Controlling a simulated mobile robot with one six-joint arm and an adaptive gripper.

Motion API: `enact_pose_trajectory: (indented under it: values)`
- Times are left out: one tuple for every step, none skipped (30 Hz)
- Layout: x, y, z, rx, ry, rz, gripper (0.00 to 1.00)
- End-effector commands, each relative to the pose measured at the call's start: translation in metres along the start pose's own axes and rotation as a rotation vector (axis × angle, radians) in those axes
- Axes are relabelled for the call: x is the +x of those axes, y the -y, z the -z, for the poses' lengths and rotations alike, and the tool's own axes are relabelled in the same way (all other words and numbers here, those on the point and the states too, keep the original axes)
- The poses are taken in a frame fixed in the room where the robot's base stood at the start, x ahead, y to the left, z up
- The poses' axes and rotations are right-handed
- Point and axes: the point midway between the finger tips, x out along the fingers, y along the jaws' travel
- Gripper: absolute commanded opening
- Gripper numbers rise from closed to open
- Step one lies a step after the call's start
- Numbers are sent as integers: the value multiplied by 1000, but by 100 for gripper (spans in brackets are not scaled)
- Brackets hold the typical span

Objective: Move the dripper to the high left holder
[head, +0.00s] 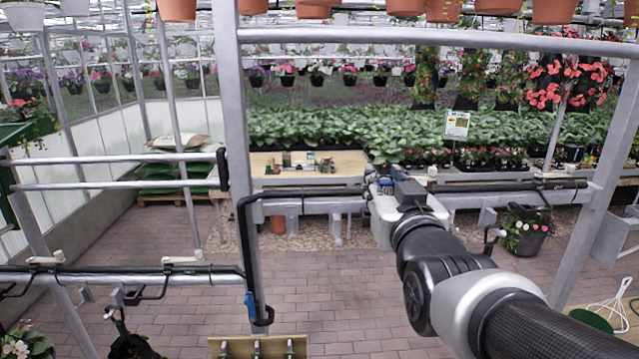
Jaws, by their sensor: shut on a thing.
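My gripper (383,182) is at the black hose on the upper right rail, left of the picture's right half middle. It is shut on a small whitish piece, taken to be the dripper (370,178); the jaws hide most of it. I cannot tell whether it touches the rail. Other white drippers show on the lower left rail, one at the middle (182,258) and one farther left (46,258). Another pale one (432,172) is right of my gripper, on the upper rail. The high left holder cannot be made out clearly.
A grey post (238,130) stands left of my gripper, with black hose (243,235) and a blue valve (250,303) on it. A potted plant (526,232) hangs at right. A wooden table (335,163) is behind. Open brick floor (330,290) lies below.

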Motion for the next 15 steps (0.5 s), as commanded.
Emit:
enact_pose_trajectory:
  values:
    - [4, 0, 0, 0, 2, 0, 16]
    - [6, 0, -1, 0, 3, 0, 16]
    - [10, 0, -1, 0, 3, 0, 16]
    - [12, 0, -1, 0, 3, 0, 16]
    - [15, 0, -1, 0, 3, 0, 16]
    - [19, 0, -1, 0, 3, 0, 16]
    - [22, 0, -1, 0, 3, 0, 16]
    - [24, 0, -2, 0, 3, 0, 16]
    - [28, 0, -2, 0, 3, 0, 16]
    - [31, 0, -1, 0, 2, 0, 16]
    - [34, 0, -1, 0, 2, 0, 16]
    - [37, 0, -1, 0, 2, 0, 16]
    - [40, 0, -1, 0, 2, 0, 16]
    - [43, 0, -2, 0, 3, 0, 16]
    - [46, 0, -2, 0, 4, 0, 16]
